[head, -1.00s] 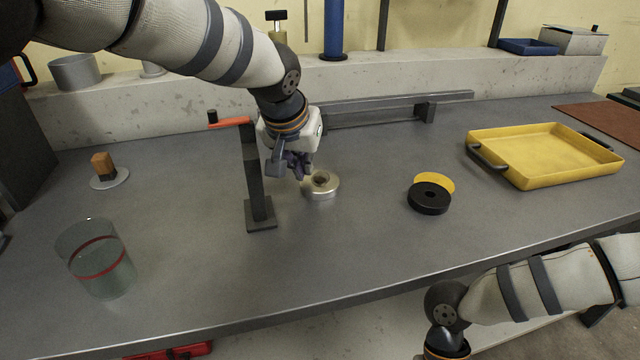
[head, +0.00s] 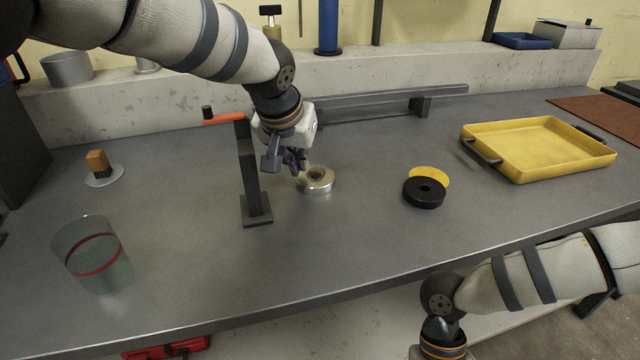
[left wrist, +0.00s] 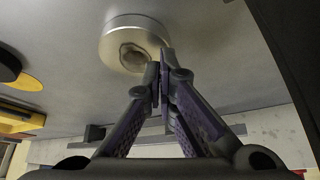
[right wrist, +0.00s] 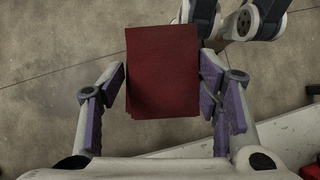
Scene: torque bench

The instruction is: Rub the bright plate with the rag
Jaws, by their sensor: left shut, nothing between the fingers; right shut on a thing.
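A shiny round metal piece (head: 316,180) with a dark hollow in its top lies on the bench; it also shows in the left wrist view (left wrist: 120,46). I cannot tell for sure whether it is the bright plate; a thin pale disc (head: 104,181) under a wooden block (head: 97,162) also lies at the left. My left gripper (head: 299,170) is shut and empty, its fingertips (left wrist: 162,72) close beside the metal piece; contact is unclear. My right gripper (right wrist: 165,90) is shut on a dark red rectangular piece (right wrist: 163,70), which looks like the rag, above the floor.
A dark post (head: 252,175) with an orange arm stands left of my left gripper. A black ring (head: 424,194) overlaps a yellow disc (head: 431,174). A yellow tray (head: 540,150) stands right, a clear red-banded beaker (head: 95,262) front left. The bench's front middle is clear.

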